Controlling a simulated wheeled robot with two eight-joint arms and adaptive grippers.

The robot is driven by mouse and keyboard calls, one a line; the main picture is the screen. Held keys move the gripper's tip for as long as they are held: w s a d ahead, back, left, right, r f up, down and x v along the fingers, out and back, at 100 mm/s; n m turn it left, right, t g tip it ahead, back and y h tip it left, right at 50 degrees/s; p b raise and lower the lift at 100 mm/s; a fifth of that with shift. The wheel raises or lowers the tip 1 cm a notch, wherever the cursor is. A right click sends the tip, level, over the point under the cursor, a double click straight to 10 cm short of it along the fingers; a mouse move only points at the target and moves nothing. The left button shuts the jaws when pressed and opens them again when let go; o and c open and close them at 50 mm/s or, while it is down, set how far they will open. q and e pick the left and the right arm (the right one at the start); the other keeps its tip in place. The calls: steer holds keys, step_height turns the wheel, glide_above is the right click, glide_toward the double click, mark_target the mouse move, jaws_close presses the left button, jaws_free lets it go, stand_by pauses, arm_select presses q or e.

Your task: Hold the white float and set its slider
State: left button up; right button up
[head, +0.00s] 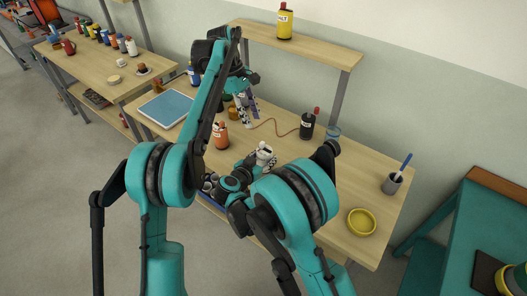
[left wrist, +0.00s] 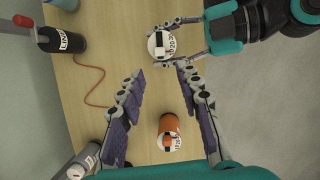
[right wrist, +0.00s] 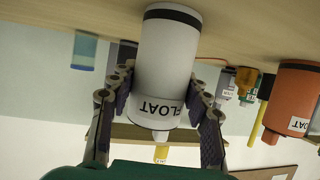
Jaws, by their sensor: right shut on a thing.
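The white float (right wrist: 165,60) is a white cylinder with a FLOAT label and a dark band at its table end. My right gripper (right wrist: 163,88) is shut on its sides, a finger on each side. The float also shows in the head view (head: 264,151). In the left wrist view, the white float (left wrist: 163,45) is seen end-on, with a scale reading 20 and 30 and a small raised piece, probably the slider; its setting is unclear. My left gripper (left wrist: 160,72) is open and empty, its fingers pointing toward the float. It is the higher one in the head view (head: 244,108).
An orange float (left wrist: 169,126) stands close to my left fingers. A blue mat (head: 168,107) lies at left. A yellow dish (head: 361,222) and grey cup (head: 392,184) stand right, with bare tabletop around them.

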mark_target(262, 143)
arm_select(q)
steer(key=s+d+r+m+t+y, duration=0.1)
steer(key=d+m+y, duration=0.1)
steer(key=m, duration=0.8)
steer(key=s+d+m+t+y, duration=0.1)
steer(key=d+m, duration=0.1)
steer(key=m, duration=0.8)
steer(key=f, duration=1)
steer(key=shift+w+a+f, duration=0.1)
steer(key=shift+a+f, duration=0.1)
steer(key=shift+f, duration=0.15)
steer(key=shift+c, duration=0.2)
